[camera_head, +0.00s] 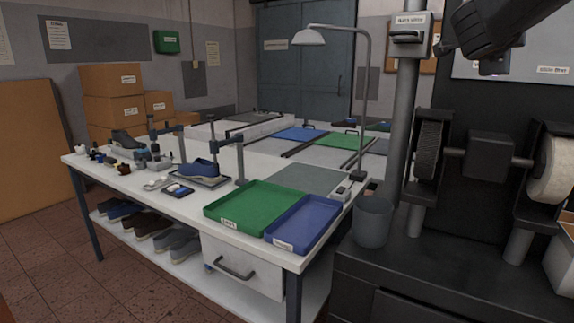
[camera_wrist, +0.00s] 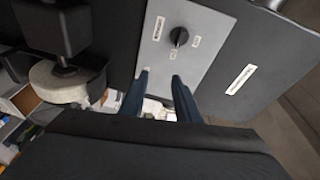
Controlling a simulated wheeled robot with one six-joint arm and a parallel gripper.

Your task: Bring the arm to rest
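My arm (camera_head: 485,25) reaches in from the upper right corner in the head view, raised in front of the machine's upper panel. In the wrist view my gripper (camera_wrist: 160,76) shows two dark blue fingers spread apart with nothing held between them. The fingers point at a light grey control plate (camera_wrist: 200,50) with a black rotary knob (camera_wrist: 178,37) and small labels. The knob lies just beyond the fingertips and apart from them. How far the fingers are from the plate is hard to tell.
The dark machine with brush (camera_head: 429,150) and pale wheel (camera_head: 552,168) stands close below my arm. A post with a grey box (camera_head: 410,34) is to its left. The white workbench (camera_head: 130,180) holds green (camera_head: 255,207) and blue (camera_head: 303,223) trays. Floor at lower left is clear.

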